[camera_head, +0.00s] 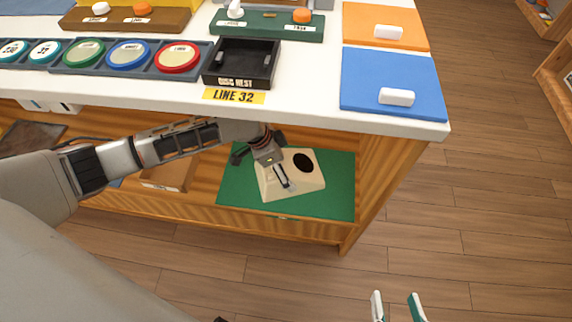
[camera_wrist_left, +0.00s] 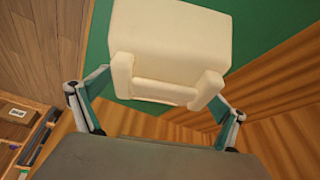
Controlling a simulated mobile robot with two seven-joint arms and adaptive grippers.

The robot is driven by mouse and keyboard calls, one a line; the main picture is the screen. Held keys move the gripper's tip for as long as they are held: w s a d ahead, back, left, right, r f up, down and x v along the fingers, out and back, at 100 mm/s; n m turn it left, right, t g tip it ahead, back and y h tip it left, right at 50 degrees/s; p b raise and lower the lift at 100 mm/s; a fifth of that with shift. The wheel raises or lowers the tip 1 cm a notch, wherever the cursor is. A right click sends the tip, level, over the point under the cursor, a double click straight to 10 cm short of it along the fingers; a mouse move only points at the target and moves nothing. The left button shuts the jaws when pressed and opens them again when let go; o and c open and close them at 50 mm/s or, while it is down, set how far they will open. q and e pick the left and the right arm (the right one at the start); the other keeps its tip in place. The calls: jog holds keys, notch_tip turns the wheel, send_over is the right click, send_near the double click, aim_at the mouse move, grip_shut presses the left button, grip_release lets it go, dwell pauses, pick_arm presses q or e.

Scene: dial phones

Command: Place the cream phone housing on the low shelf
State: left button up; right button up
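The cream phone housing (camera_head: 310,182) is at the green mat on the low shelf (camera_head: 235,192) under the counter, with a dark round opening on its face. My left gripper (camera_head: 280,170) reaches in from the left and is at the housing's left part. In the left wrist view, the housing (camera_wrist_left: 172,45) lies between my left fingers (camera_wrist_left: 160,88). Both fingertips appear to touch its sides, so the gripper looks shut on it. Whether the housing's underside touches the mat is hidden. My right gripper (camera_head: 397,307) is open and empty at the bottom, over the floor.
The white counter (camera_head: 310,105) overhangs the shelf. On it are a black tray (camera_head: 270,62) behind a LINE 32 label (camera_head: 234,96), a row of coloured dials (camera_head: 128,54), and blue (camera_head: 375,70) and orange (camera_head: 365,22) mats. A wooden side panel (camera_head: 378,175) bounds the shelf at right.

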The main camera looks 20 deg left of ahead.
aim_at(285, 161)
pick_arm(q)
jog(key=shift+r, duration=0.4)
jog(key=v, duration=0.1)
jog(key=p+v, duration=0.2)
jog(key=shift+w+r, duration=0.2)
jog(key=shift+w, duration=0.05)
jog(key=shift+p+v, duration=0.4)
jog(key=shift+v, duration=0.6)
jog(key=s+a+f+p, duration=0.1)
jog(key=s+a+p, duration=0.1)
jog(key=s+a, duration=0.6)
jog(key=shift+a, duration=0.65)
pick_arm(e)
jog(key=s+d+f+n+g+h, duration=0.1)
jog(key=s+d+f, duration=0.1)
jog(key=d+f, duration=0.1)
jog(key=shift+s+d+f, duration=0.2)
jog(key=shift+d, duration=0.5)
